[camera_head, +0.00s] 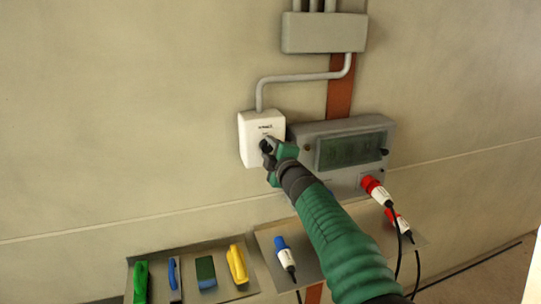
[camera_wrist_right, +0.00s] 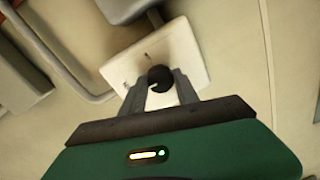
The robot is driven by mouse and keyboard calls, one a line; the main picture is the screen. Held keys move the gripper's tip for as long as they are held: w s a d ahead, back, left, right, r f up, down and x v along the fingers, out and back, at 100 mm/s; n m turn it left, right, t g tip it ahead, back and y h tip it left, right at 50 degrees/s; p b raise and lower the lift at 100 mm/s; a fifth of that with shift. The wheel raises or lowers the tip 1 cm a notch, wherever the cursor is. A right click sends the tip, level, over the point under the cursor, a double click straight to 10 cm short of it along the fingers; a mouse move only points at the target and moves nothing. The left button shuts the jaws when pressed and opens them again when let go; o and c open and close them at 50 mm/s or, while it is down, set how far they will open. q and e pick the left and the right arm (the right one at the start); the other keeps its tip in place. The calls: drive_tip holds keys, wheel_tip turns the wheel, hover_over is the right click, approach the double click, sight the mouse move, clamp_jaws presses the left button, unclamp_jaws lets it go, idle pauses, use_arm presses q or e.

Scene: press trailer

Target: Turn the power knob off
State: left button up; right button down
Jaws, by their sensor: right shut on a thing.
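The power knob (camera_wrist_right: 160,78) is a round black dial with a light mark, on the front of a white switch box (camera_wrist_right: 190,45). In the head view the white box (camera_head: 250,150) is on the wall, and my right gripper (camera_head: 268,148) is at its front face. In the right wrist view my right gripper (camera_wrist_right: 161,88) has one finger on each side of the knob and is shut on it. In the head view the gripper hides most of the knob. My left gripper is not in view.
A grey panel with a dark window (camera_head: 350,150) is right of the box. Red plugs (camera_head: 376,190) with cables stick out below it. A grey conduit (camera_head: 300,77) runs above. A shelf (camera_head: 262,284) below holds tools and a blue plug (camera_head: 284,254).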

drive_tip(key=shift+a+f+n, duration=0.15)
drive_tip(key=shift+f+n, duration=0.15)
drive_tip(key=shift+n, duration=0.3)
drive_tip(key=c, duration=1.2)
unclamp_jaws()
drive_tip(key=shift+s, duration=0.1)
drive_tip(key=shift+o, duration=1.2)
drive_tip(key=shift+r, duration=0.1)
drive_tip(key=shift+o, duration=0.2)
drive_tip(key=shift+s+a+r, duration=0.1)
drive_tip(key=shift+b, duration=0.3)
